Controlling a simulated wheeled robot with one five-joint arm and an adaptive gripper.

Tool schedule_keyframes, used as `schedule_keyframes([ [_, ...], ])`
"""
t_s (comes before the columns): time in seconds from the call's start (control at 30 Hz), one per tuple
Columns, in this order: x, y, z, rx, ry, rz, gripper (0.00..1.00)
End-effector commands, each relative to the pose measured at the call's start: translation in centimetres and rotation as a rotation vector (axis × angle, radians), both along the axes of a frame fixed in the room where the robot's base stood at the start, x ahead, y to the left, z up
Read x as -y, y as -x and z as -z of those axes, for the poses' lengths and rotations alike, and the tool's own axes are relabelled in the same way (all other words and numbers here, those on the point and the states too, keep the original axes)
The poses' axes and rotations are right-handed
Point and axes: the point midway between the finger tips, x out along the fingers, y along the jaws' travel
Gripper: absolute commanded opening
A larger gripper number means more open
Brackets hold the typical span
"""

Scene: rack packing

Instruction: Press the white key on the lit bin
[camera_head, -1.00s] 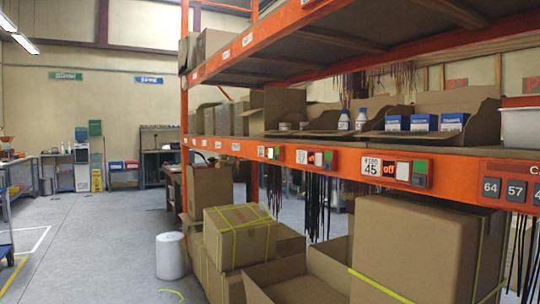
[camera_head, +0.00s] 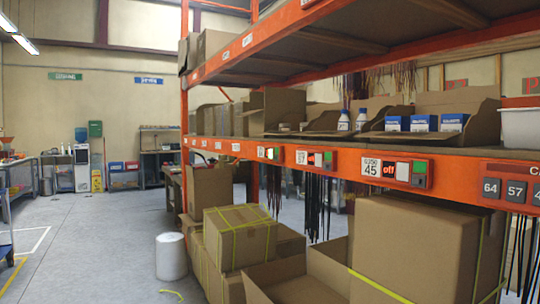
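Three key modules sit along the orange shelf beam at mid height. The middle module (camera_head: 314,158) has a label, a red patch, a pale key and a green key. Above the nearest module, an open cardboard bin (camera_head: 479,133) holds blue-and-white boxes (camera_head: 424,123). My gripper is not in view.
Cardboard boxes (camera_head: 415,245) fill the space under the beam. A white roll (camera_head: 171,256) stands on the floor by the rack. Dark straps (camera_head: 318,205) hang beneath the beam. Open grey floor (camera_head: 95,240) lies to the left.

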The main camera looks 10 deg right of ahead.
Motion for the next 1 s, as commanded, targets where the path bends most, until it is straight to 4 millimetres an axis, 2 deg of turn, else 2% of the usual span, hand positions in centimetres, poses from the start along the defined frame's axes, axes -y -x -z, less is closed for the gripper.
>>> schedule_keyframes([
  [0.03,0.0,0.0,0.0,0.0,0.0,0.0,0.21],
  [0.27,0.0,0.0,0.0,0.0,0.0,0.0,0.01],
  [1.0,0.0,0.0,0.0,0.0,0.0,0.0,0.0],
])
